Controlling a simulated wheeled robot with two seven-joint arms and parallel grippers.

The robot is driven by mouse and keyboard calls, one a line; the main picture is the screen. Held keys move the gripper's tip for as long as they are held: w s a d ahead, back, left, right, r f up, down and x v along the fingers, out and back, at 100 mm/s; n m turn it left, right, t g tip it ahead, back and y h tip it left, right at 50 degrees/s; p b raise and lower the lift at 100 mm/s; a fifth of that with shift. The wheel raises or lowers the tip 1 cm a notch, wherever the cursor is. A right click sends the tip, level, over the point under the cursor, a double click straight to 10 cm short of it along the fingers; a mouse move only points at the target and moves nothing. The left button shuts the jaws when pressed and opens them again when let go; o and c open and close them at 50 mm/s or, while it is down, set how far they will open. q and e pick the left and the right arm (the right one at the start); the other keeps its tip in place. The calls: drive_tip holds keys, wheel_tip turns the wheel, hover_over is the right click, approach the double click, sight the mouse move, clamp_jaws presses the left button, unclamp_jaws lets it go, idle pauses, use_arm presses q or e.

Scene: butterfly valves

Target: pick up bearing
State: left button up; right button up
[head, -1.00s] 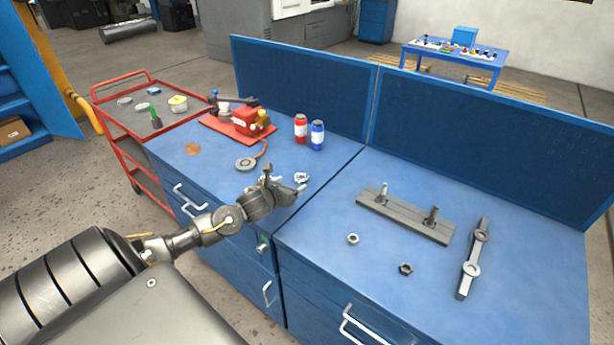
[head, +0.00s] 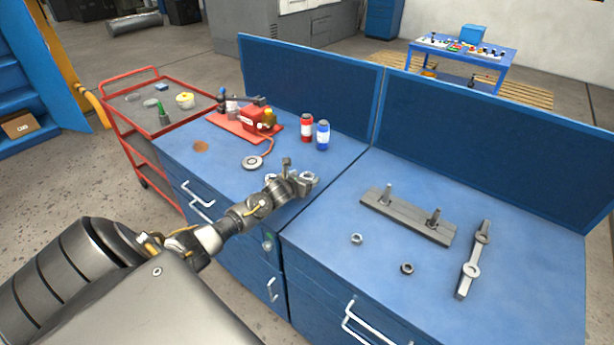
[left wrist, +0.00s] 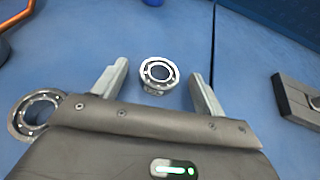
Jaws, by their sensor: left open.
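A silver ring bearing (left wrist: 159,74) shows in the left wrist view, centred between the fingertips with a gap on each side. It appears to rest on the blue bench top. In the head view this bearing (head: 309,178) is partly hidden by my gripper. My right gripper is not in view.
A grey disc (head: 253,162), a red valve fixture (head: 250,122) and red (head: 307,128) and blue (head: 322,135) bottles stand on the left bench. A grey bar with two posts (head: 408,214), nuts and a lever (head: 474,260) lie on the right bench. A blue panel (head: 310,90) stands behind.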

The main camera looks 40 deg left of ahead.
use_arm(q)
drive_tip(key=shift+w+a+f, duration=0.1)
drive_tip(key=shift+w+f, duration=0.15)
drive_tip(key=shift+w, duration=0.3)
drive_tip(key=c, duration=1.1)
drive_tip(key=shift+c, duration=0.2)
